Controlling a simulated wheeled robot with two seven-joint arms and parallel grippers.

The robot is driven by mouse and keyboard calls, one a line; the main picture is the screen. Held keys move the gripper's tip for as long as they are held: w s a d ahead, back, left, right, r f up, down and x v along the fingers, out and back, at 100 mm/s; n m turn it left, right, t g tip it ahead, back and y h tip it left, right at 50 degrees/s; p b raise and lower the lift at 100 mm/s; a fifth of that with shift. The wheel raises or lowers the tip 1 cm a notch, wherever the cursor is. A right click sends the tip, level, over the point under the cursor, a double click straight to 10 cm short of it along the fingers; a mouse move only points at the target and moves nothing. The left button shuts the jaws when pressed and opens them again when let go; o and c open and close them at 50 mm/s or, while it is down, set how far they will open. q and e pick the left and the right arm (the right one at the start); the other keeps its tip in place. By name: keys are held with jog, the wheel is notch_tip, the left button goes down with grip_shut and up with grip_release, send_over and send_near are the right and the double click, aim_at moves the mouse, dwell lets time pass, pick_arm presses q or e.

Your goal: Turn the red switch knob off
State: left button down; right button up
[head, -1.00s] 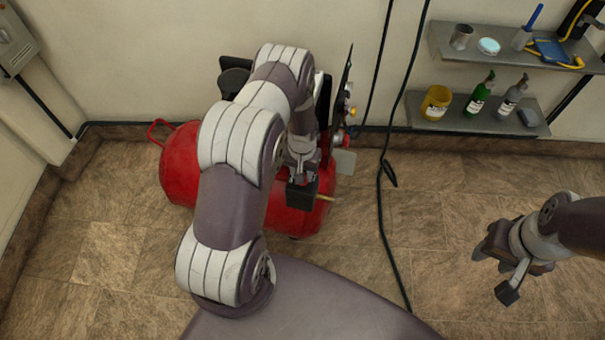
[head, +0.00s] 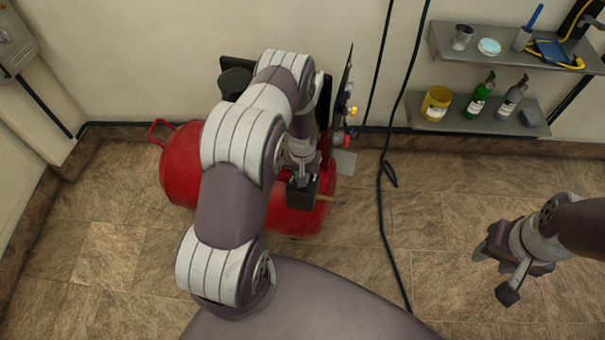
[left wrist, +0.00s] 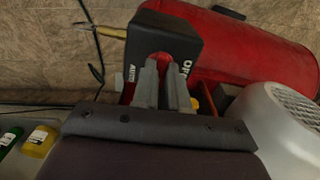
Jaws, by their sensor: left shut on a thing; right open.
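The black switch box (left wrist: 172,32) is on the red compressor tank (left wrist: 245,45) and carries AUTO and OFF labels. The box also shows in the head view (head: 302,193). The red knob (left wrist: 161,59) shows on its face in the left wrist view. My left gripper (left wrist: 166,78) is shut on the knob, with a grey finger on either side. The fingers partly cover the knob, so its exact angle is hard to tell. In the head view the knob is hidden. My right gripper (head: 499,270) is open and empty, over the floor at the right.
The compressor tank (head: 180,165) stands by the wall, partly behind my left arm. A black cable (head: 381,215) hangs down to the floor on its right. Shelves (head: 480,115) with bottles and a yellow tub (head: 436,104) are at the upper right. The floor at the right is mostly clear.

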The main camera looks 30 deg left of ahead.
pick_arm(q)
jog(key=n, duration=0.4)
jog(key=shift+b, duration=0.35)
jog(key=n, duration=0.4)
jog(key=shift+n, duration=0.3)
jog(key=n+b, duration=0.1)
jog(key=n, duration=0.3)
jog(key=shift+n, duration=2.3)
jog(key=shift+r, duration=0.1)
jog(key=c, duration=1.2)
grip_release()
jog(key=shift+o, duration=0.2)
notch_tip(320, 180, up, 13)
jog(key=shift+f, duration=0.2)
